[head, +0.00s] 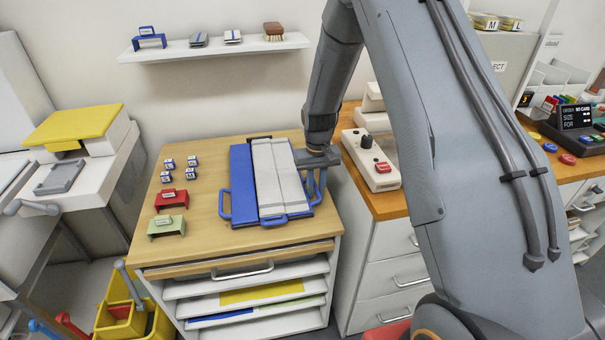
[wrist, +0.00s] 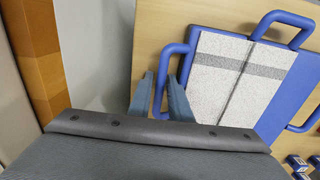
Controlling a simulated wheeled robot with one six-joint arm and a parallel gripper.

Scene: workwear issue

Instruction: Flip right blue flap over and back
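A blue folding board (head: 243,172) lies on the wooden top of a cabinet, with a light grey folded garment (head: 270,165) on it, a darker band across the cloth. The garment also shows in the wrist view (wrist: 222,85). The right blue flap (head: 308,187) lies flat, its strip showing beside the garment, with a loop handle (wrist: 160,68) on its outer side. My gripper (head: 317,182) points down at the board's right edge. In the wrist view its fingers (wrist: 162,92) stand on either side of the handle bar; whether they press on it is unclear.
Small blue-and-white blocks (head: 180,168), a red stand (head: 171,199) and a green stand (head: 166,226) are left of the board. A white device with a red button (head: 372,160) stands on the right-hand counter. A shelf (head: 215,47) hangs behind.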

